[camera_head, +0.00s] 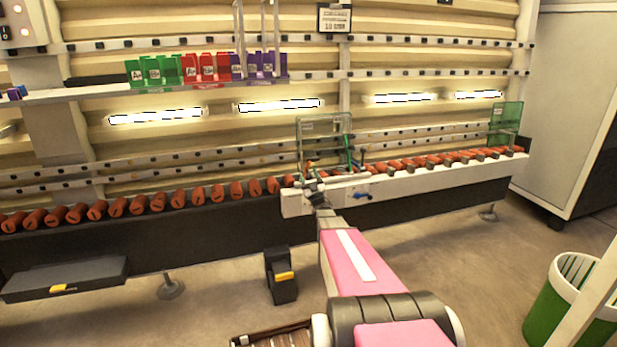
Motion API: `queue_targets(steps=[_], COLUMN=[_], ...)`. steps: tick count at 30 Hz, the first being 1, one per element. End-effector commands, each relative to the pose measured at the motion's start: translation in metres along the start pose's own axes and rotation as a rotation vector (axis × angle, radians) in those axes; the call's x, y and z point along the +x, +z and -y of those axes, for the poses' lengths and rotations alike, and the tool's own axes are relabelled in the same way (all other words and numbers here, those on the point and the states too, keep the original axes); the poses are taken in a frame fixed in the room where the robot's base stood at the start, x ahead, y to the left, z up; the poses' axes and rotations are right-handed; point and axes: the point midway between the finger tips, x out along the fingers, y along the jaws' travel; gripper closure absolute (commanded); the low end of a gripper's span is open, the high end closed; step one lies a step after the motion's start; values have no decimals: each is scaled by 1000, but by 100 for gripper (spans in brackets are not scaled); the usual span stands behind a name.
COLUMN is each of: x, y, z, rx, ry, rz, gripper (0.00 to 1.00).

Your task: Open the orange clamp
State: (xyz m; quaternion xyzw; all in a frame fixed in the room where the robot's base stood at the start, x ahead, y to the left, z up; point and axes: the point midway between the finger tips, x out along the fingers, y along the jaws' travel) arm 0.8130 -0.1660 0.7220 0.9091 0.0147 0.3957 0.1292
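Two small yellow-orange parts could be the orange clamp, and I cannot tell which it is. One yellow-orange part (285,275) sits on a small black box on the floor, below the conveyor. The other, a yellow tab (59,288), is on the front of a flat dark grey case at the lower left. My pink arm reaches up from the bottom of the picture to the middle of the conveyor. My gripper (316,192) is small and dark against the conveyor edge, above the black box and apart from both yellow parts. Its fingers are too small to read.
A long conveyor with many red-orange rollers (137,206) crosses the picture. A clear green-edged guard (325,145) stands behind my gripper. Green, red and purple bins (208,67) line a shelf. A green bin (548,315) stands lower right.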

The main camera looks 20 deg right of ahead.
Motion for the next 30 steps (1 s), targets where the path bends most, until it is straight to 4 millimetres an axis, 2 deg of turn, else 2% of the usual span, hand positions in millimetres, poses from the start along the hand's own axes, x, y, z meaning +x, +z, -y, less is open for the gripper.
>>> queue_targets(steps=[5,8,21,25,30], x=[-1,-8,-84,-99,-108], y=[1,1,0,0,0], z=[0,0,0,-1,0], rx=[0,-1,0,-1,0], ry=[-1,-1,0,1,0], rz=[1,2,3,1,1], gripper=[44,44,44,44,44])
